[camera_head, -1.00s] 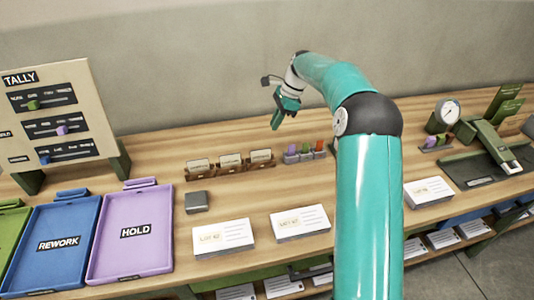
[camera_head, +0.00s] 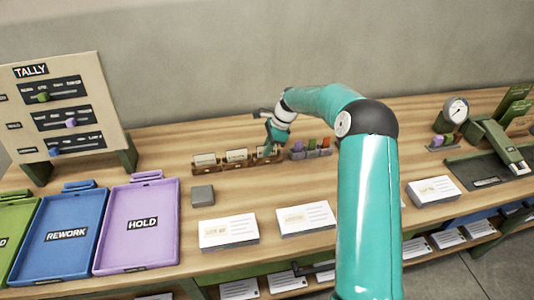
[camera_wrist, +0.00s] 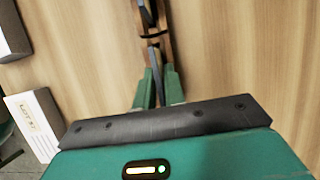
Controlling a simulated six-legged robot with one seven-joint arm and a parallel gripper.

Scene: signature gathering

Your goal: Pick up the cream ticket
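A brown wooden rack (camera_head: 222,170) holds cream tickets upright in a row: a left ticket (camera_head: 204,160), a middle ticket (camera_head: 237,156) and a right ticket (camera_head: 264,152). My gripper (camera_head: 271,149) is down at the right end of the rack, by the right ticket, and partly covers it. In the wrist view the two green fingers (camera_wrist: 159,84) stand a little apart, with a narrow dark strip between them. The rack (camera_wrist: 151,22) runs up from the fingertips there, seen nearly from above. Whether the fingers touch the ticket is hidden.
A holder with small coloured pieces (camera_head: 310,151) stands just right of my gripper. Ticket stacks (camera_head: 228,234), a grey block (camera_head: 203,196), the purple HOLD tray (camera_head: 140,250) and blue REWORK tray (camera_head: 66,262) lie nearer. The tally board (camera_head: 62,100) is left, a gauge (camera_head: 455,111) right.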

